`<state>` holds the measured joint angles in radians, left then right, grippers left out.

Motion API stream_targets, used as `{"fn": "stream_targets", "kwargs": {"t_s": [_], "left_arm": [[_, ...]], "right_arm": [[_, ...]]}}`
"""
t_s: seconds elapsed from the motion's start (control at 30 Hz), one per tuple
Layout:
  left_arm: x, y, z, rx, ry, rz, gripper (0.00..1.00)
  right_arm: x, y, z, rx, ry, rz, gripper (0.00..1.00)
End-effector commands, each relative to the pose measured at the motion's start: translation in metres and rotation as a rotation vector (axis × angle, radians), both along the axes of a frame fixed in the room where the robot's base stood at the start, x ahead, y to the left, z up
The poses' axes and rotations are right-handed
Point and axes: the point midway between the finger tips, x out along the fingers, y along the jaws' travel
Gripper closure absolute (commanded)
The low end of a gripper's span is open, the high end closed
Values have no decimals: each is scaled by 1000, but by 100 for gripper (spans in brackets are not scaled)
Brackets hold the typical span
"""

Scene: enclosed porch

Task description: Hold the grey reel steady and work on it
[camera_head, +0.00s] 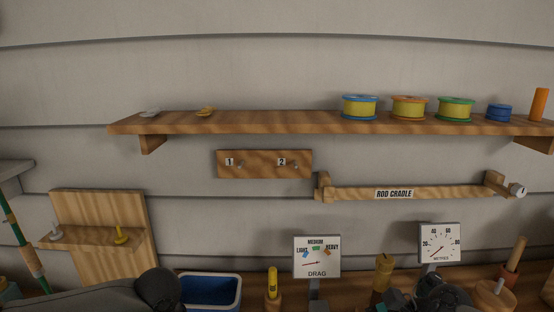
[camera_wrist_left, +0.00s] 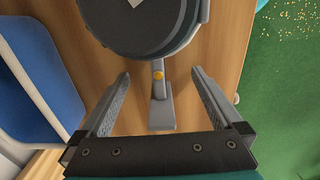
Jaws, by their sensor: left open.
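The grey reel (camera_wrist_left: 145,25) shows at the top of the left wrist view, with a round dark body cut off by the frame edge. Its grey stem and foot (camera_wrist_left: 161,110) extend down from the body, with a small yellow dot on the stem. My left gripper (camera_wrist_left: 161,82) is open, one finger on each side of the stem and foot, with visible gaps. In the head view the reel cannot be made out, and only part of my left arm shows at bottom left. Dark jointed parts at bottom right are cut off; I cannot make out right jaws there.
A blue bin (camera_head: 211,290) stands at the bench's left, near the left gripper. A drag gauge (camera_head: 317,257) and a metres dial (camera_head: 440,243) stand behind the bench. A rod cradle (camera_head: 415,192) and a shelf (camera_head: 270,123) with line spools are on the wall.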

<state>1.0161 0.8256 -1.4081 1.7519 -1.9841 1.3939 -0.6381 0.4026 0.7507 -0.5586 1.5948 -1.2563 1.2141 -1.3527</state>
Motion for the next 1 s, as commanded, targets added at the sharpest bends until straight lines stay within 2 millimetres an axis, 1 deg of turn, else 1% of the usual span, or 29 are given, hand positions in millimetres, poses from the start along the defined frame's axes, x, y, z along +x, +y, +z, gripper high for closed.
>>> {"fn": "stream_targets", "kwargs": {"t_s": [0.27, 1.0], "left_arm": [[0, 0, 4, 0, 0, 0, 0], [0, 0, 48, 0, 0, 0, 0]], "right_arm": [[0, 0, 3, 0, 0, 0, 100], [0, 0, 34, 0, 0, 0, 100]]}}
